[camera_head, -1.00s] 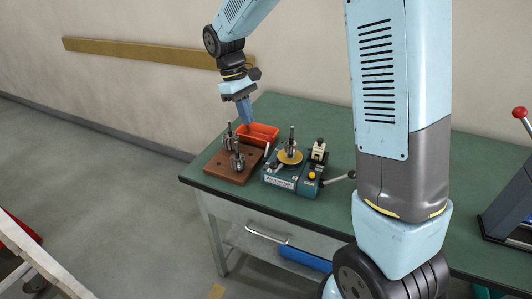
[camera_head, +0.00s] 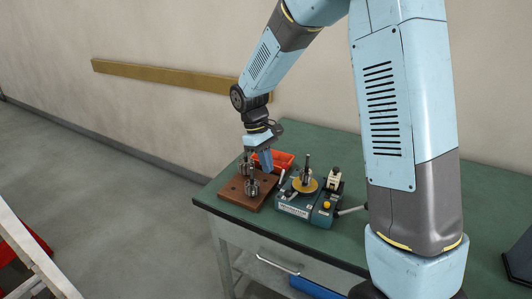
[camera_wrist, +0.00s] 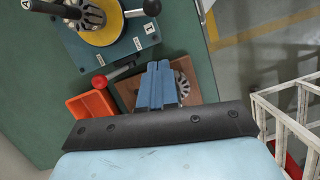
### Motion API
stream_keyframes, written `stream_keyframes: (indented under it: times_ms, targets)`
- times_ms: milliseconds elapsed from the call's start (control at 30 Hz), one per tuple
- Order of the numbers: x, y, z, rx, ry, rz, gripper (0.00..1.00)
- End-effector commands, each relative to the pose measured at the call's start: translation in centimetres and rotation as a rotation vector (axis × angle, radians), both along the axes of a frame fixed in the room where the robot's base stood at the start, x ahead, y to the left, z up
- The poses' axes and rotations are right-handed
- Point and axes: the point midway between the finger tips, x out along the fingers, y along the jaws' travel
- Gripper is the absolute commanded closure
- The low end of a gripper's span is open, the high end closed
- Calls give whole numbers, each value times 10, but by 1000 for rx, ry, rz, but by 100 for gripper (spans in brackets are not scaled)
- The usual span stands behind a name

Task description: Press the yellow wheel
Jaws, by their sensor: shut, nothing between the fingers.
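The yellow wheel (camera_head: 305,185) is a flat disc on top of the blue-green winding machine (camera_head: 293,209), around an upright metal spindle. It also shows at the upper left of the wrist view (camera_wrist: 75,36), partly covered by dark metal parts and cut by the frame edge. My gripper (camera_head: 267,168) points down with blue fingers shut and empty, left of the wheel and apart from it. In the head view it overlaps the red bin. In the wrist view the shut fingers (camera_wrist: 157,68) appear over the brown block.
A brown block (camera_head: 232,191) with metal armatures stands left of the machine, with the red bin (camera_head: 284,158) behind it. A yellow button (camera_head: 327,205) and a side lever (camera_head: 351,210) are at the machine's right. The green table (camera_head: 340,245) is clear in front.

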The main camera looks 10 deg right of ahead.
Motion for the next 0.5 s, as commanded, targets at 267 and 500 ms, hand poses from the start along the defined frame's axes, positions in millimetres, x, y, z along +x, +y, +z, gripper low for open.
stream_keyframes:
  times_ms: [267, 500]
  targets:
    - [-16, -17, -34, 0, 0, -2, 100]
    - [-32, -32, -38, 0, 0, 0, 100]
